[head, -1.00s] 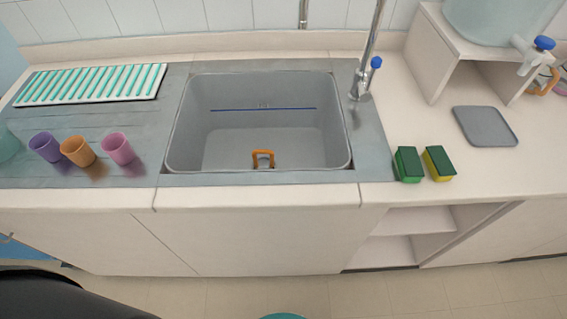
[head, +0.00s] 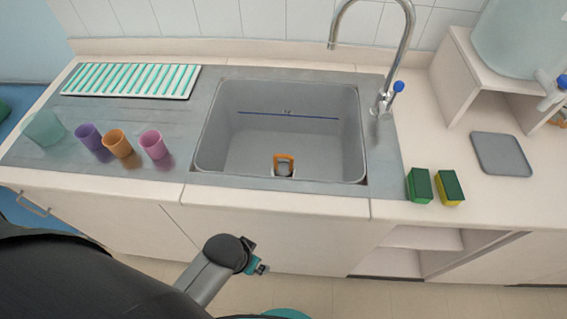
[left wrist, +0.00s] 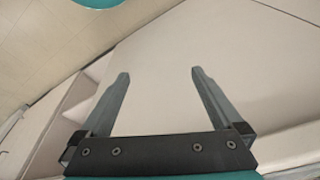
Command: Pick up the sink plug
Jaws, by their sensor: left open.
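The sink plug (head: 284,162), with an orange loop handle and a darker base, stands at the near edge of the grey sink's floor. The sink (head: 250,145) is empty of water as far as I can see. The near wall hides part of the plug's base. My left arm shows at the bottom of the head view, in front of the cabinet and below the counter, well short of the plug. In the left wrist view my left gripper (left wrist: 158,75) is open and empty, with pale cabinet fronts beyond it. My right gripper is not in view.
Purple, orange (head: 117,143) and pink cups and a clear teal one stand left of the sink. A striped drying rack (head: 130,80) lies behind them. A tap (head: 385,98) rises at the back right. Two green-topped sponges (head: 419,185) sit right of the sink.

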